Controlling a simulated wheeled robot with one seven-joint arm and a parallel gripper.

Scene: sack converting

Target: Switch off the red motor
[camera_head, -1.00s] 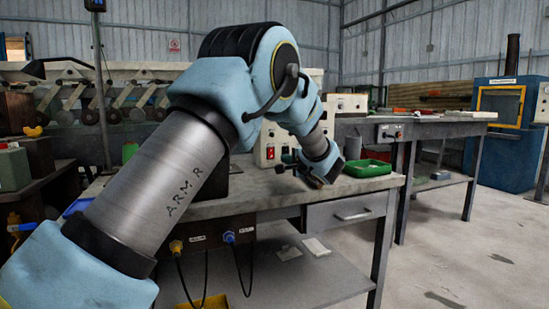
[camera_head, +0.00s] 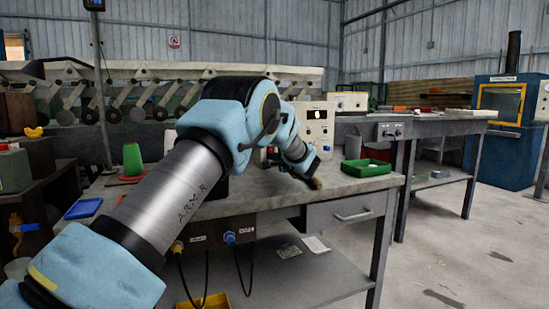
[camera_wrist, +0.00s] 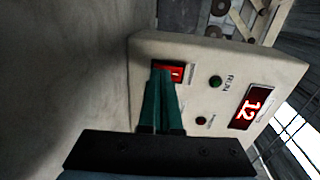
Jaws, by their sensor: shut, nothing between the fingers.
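In the wrist view my gripper (camera_wrist: 162,76) is shut and empty. Its green fingertips lie over the left part of a red rocker switch (camera_wrist: 177,73); I cannot tell whether they touch it. The switch is on a pale control box (camera_wrist: 210,62), which also has a green button (camera_wrist: 215,81) marked RUN, a small red button or lamp (camera_wrist: 201,120) and a red display (camera_wrist: 250,107) reading 12. In the head view my gripper (camera_head: 315,183) is small and dark above the bench, and my arm hides much behind it. I cannot identify a red motor.
The bench (camera_head: 350,183) carries a green tray (camera_head: 366,168) right of my gripper. A blue tray (camera_head: 83,208) and a green cone (camera_head: 132,158) are left of my arm. A beige panel (camera_head: 319,118) stands behind. Yellow and blue plugs (camera_head: 229,237) hang under the bench edge.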

